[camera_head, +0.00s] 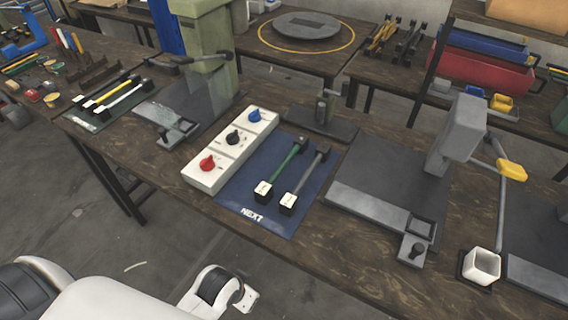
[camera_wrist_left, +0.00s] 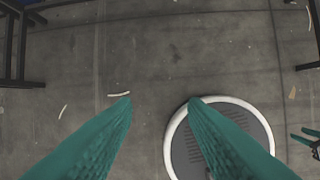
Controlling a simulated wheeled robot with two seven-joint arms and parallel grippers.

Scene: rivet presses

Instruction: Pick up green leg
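The green leg (camera_head: 286,166) lies on a blue mat (camera_head: 248,199) marked NEXT in the head view. Its near end has a dark block with a white face. A similar grey leg (camera_head: 308,175) lies just to its right, apart from it. My left gripper (camera_wrist_left: 160,101) shows in the left wrist view as two green fingers spread apart with nothing between them, above the bare floor. My right gripper (camera_wrist_left: 306,139) shows small at that view's right edge, its fingers apart. Neither gripper's fingers show in the head view, and neither is at the legs.
A white panel with red, black and blue knobs (camera_head: 232,148) borders the mat on the left. A grey press (camera_head: 462,131) stands to its right, with a small press (camera_head: 325,108) behind. A white cup (camera_head: 482,265) stands near the front edge at right.

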